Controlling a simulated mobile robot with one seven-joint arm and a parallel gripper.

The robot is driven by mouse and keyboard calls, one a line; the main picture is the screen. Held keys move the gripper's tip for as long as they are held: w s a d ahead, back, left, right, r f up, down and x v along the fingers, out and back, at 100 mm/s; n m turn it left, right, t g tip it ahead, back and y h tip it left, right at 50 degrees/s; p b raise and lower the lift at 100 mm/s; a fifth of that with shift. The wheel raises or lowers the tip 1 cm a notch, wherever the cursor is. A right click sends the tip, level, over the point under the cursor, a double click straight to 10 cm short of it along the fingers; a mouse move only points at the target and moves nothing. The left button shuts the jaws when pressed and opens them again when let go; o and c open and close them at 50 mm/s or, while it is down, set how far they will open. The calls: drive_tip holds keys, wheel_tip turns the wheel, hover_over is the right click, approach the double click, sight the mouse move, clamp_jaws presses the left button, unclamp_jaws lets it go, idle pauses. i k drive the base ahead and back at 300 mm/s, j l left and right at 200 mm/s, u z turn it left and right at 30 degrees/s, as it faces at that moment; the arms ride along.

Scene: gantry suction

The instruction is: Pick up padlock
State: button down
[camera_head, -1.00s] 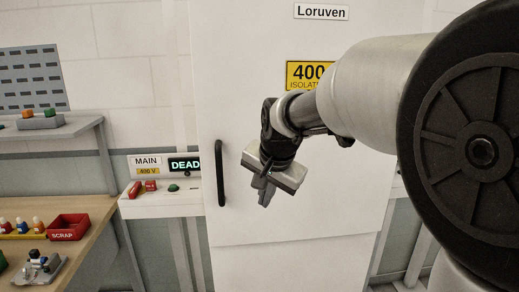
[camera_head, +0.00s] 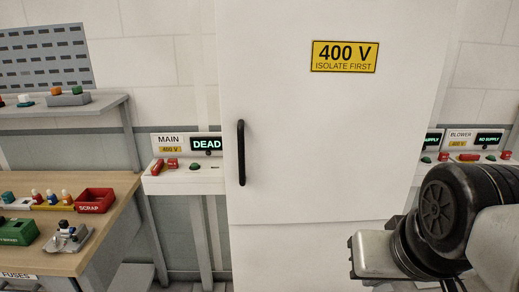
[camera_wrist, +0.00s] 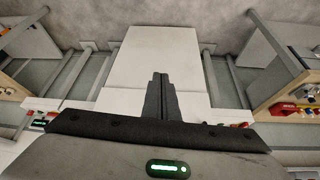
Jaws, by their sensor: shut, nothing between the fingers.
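No padlock can be made out for certain in either view. On the MAIN 400 V panel (camera_head: 184,182) left of the cabinet, a red piece (camera_head: 172,163) sits at the left end, too small to identify. My gripper (camera_wrist: 160,78) shows in the wrist view with its two dark fingers pressed together and nothing between them. In the head view only my wrist and part of the arm show at the lower right, in front of the cabinet; the fingertips are out of frame.
A white cabinet (camera_head: 300,130) with a black handle (camera_head: 241,153) fills the middle. The wooden bench (camera_head: 98,215) at left carries a red SCRAP bin (camera_head: 95,201), a green bin (camera_head: 17,231) and a metal fixture (camera_head: 67,238). A BLOWER panel (camera_head: 470,157) stands at right.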

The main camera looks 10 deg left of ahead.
sight(173, 163)
drive_tip(key=i+j+u, duration=0.1)
drive_tip(key=u, duration=0.4)
drive_tip(key=i+j+u, duration=0.1)
drive_tip(key=u, duration=0.35)
drive_tip(key=i+j+u, duration=0.1)
drive_tip(key=u, duration=0.4)
drive_tip(key=i+u, duration=0.25)
drive_tip(key=i, duration=0.35)
drive_tip(key=i+l+u, duration=0.2)
drive_tip(key=i, duration=0.4)
